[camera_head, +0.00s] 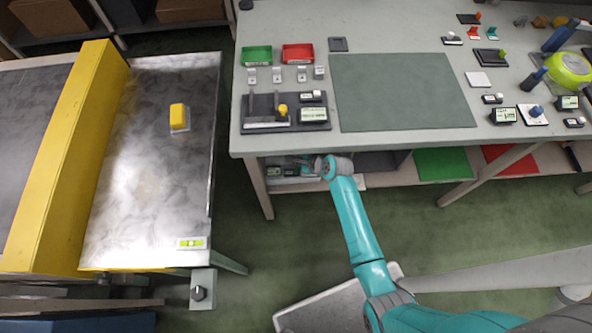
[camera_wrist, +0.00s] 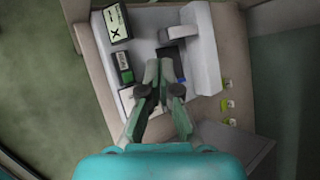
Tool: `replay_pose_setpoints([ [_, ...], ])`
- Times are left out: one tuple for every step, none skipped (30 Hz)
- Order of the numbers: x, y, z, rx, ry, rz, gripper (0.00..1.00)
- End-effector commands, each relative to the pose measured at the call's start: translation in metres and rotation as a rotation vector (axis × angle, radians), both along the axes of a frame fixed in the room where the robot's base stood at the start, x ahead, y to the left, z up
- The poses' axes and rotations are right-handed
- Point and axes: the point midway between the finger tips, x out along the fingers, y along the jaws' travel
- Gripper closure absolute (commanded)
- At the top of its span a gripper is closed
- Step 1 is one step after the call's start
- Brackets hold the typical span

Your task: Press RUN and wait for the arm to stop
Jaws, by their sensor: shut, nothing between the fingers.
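My gripper (camera_wrist: 158,74) is shut and empty in the wrist view, its fingertips over a pale panel (camera_wrist: 148,42). On the panel are a framed display with dark marks (camera_wrist: 117,22), a smaller green and dark box (camera_wrist: 124,66) and a dark blue pad (camera_wrist: 170,54). Whether the fingertips touch anything is unclear. I cannot read RUN on any part. In the head view my arm reaches to the front edge of the bench, and my gripper is hardly visible beneath it, near small dark boxes (camera_head: 282,171) on the lower shelf.
The workbench (camera_head: 290,143) holds a green tray (camera_head: 257,55), a red tray (camera_head: 298,53), a grey mat (camera_head: 402,92) and several small devices. At left is a metal table (camera_head: 140,215) with a yellow beam (camera_head: 58,160). Green floor lies between.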

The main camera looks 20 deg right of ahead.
Motion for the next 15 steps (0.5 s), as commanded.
replay_pose_setpoints([
  [-0.001,0.000,-0.007,0.000,0.003,0.000,1.00],
  [0.000,0.000,-0.010,0.002,0.002,0.000,1.00],
  [0.000,0.000,-0.015,0.002,0.002,0.000,1.00],
  [0.000,0.000,-0.019,0.001,0.002,0.000,1.00],
  [0.000,0.000,-0.023,0.000,0.003,0.000,1.00],
  [0.000,0.000,-0.028,0.000,0.002,-0.001,1.00],
  [0.000,0.000,-0.032,0.002,0.002,0.000,1.00],
  [0.000,0.000,-0.036,0.002,0.002,0.000,1.00],
  [0.000,0.000,-0.041,0.001,0.001,0.000,1.00],
  [0.000,0.000,-0.045,0.001,0.003,-0.001,1.00],
  [0.000,0.000,-0.048,0.000,0.002,0.000,1.00],
  [0.000,0.000,-0.053,0.001,0.002,0.000,1.00],
  [0.000,0.000,-0.055,0.001,0.001,0.000,1.00],
  [0.000,0.000,-0.058,0.002,0.002,0.000,1.00],
  [0.000,0.000,-0.062,0.001,0.002,0.000,1.00],
])
